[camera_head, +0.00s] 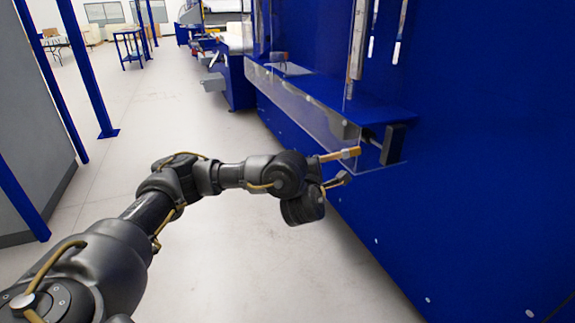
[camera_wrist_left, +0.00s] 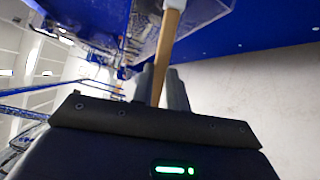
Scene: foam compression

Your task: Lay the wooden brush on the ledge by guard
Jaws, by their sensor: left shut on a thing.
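The wooden brush (camera_head: 342,154) has a tan handle that points right, towards the blue machine. In the left wrist view the handle (camera_wrist_left: 166,48) runs up from between my fingers to a pale end (camera_wrist_left: 190,6). My left gripper (camera_wrist_left: 162,88) is shut on the handle. In the head view the gripper is partly hidden by my wrist. The blue ledge (camera_head: 372,110) runs along the machine, behind a clear guard panel (camera_head: 300,103). The brush is in front of the guard, near its close end; I cannot tell whether they touch. My right gripper is out of view.
A black block on a rod (camera_head: 394,144) sticks out at the near end of the ledge, just right of the brush. A small brownish item (camera_head: 279,57) lies far along the ledge. Blue posts (camera_head: 88,65) stand at left. The pale floor (camera_head: 150,120) between is clear.

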